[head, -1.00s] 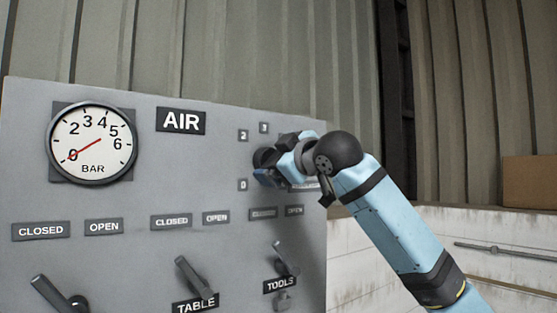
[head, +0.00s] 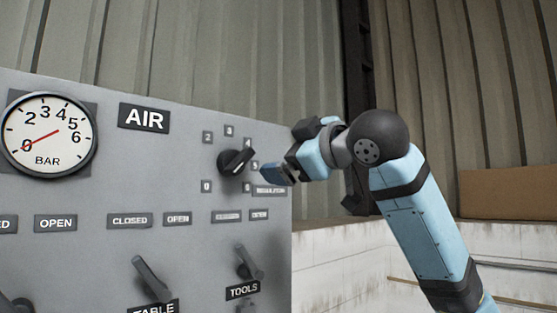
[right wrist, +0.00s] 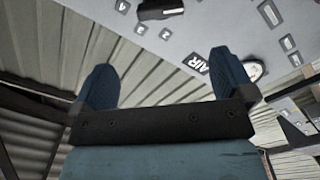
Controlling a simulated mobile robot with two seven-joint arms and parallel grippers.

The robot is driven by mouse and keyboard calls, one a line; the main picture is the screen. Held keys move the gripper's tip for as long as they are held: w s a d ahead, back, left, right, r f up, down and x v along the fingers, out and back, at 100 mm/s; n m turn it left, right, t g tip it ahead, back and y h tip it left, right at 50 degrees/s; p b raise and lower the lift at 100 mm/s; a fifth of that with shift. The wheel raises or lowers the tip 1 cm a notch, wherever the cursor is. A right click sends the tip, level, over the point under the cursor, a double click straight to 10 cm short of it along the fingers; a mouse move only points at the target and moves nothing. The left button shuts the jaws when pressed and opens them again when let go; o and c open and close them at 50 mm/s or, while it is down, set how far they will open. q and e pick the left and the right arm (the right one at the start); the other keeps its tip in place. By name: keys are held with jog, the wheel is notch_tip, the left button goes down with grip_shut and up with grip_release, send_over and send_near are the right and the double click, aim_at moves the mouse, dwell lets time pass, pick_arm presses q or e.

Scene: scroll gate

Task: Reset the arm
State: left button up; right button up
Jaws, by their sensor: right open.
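My right gripper (head: 268,173) is just to the right of the black regulator knob (head: 236,161) on the grey air panel (head: 60,270) and apart from it. In the right wrist view its two blue fingers (right wrist: 168,75) are spread wide with nothing between them. The knob also shows at the top of that view (right wrist: 160,8), beyond the fingertips. My left gripper is not in view.
The pressure gauge (head: 48,134) has its red needle pointing near 0. Valve levers marked TABLE (head: 151,278) and TOOLS (head: 249,262) are on the lower panel. A brown box (head: 510,193) sits at the right by the corrugated wall (head: 250,50).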

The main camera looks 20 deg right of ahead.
dwell(0.4)
jog(key=w+a+f+m+g, duration=0.1)
jog(key=w+f, duration=0.2)
jog(key=f, duration=0.8)
jog(key=w+f+m, duration=0.1)
jog(key=w+f, duration=0.3)
jog(key=f, duration=0.6)
jog(key=w+a+f+m+g, duration=0.1)
jog(key=w+f+m, duration=0.15)
jog(key=f, duration=0.85)
notch_tip(320, 180, down, 16)
jog(key=s+m, duration=0.1)
jog(key=s+f+m+g+h, duration=0.1)
jog(key=s+f+m+h, duration=0.1)
jog(key=s+f, duration=1.1)
jog(key=s+f+m+g+h, duration=0.15)
jog(key=s+f, duration=0.65)
jog(key=f, duration=1)
jog(key=s+d+f+m+g, duration=0.1)
jog(key=s+f, duration=0.5)
jog(key=s, duration=0.6)
jog(key=shift+s+d+f+m, duration=0.15)
jog(key=shift+d+m, duration=0.15)
